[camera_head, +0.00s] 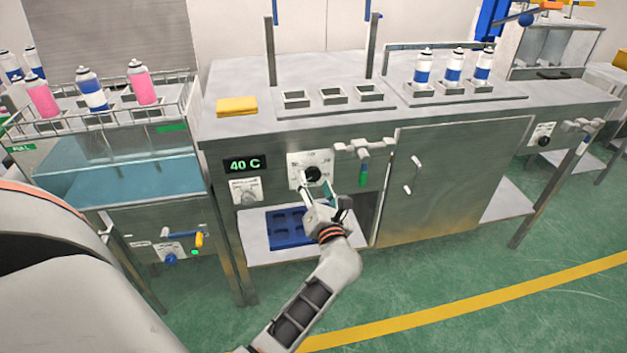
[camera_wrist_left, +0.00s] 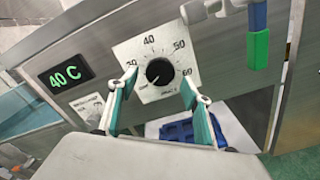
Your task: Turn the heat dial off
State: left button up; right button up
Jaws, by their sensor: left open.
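The heat dial is a round black knob (camera_head: 313,174) on a white scale plate on the front of the steel bench. In the left wrist view the knob (camera_wrist_left: 159,72) sits among marks for 30, 40, 50 and 60. A faint light mark on it seems to point to the lower left, but it is small. The green display (camera_head: 243,164) to its left reads 40 C. My left gripper (camera_head: 319,192) is open in front of the dial. In the wrist view its fingertips (camera_wrist_left: 158,82) stand on either side of the knob, apparently apart from it. My right gripper is not in view.
A green-tipped lever (camera_head: 363,172) hangs close right of the dial. A smaller dial plate (camera_head: 246,191) is at the left. Below, a blue tray (camera_head: 287,238) lies on a shelf. A cabinet door (camera_head: 450,185) is to the right. Spray cans stand on top.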

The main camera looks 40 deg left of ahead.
pick_arm(q)
jog(key=shift+v, duration=2.55)
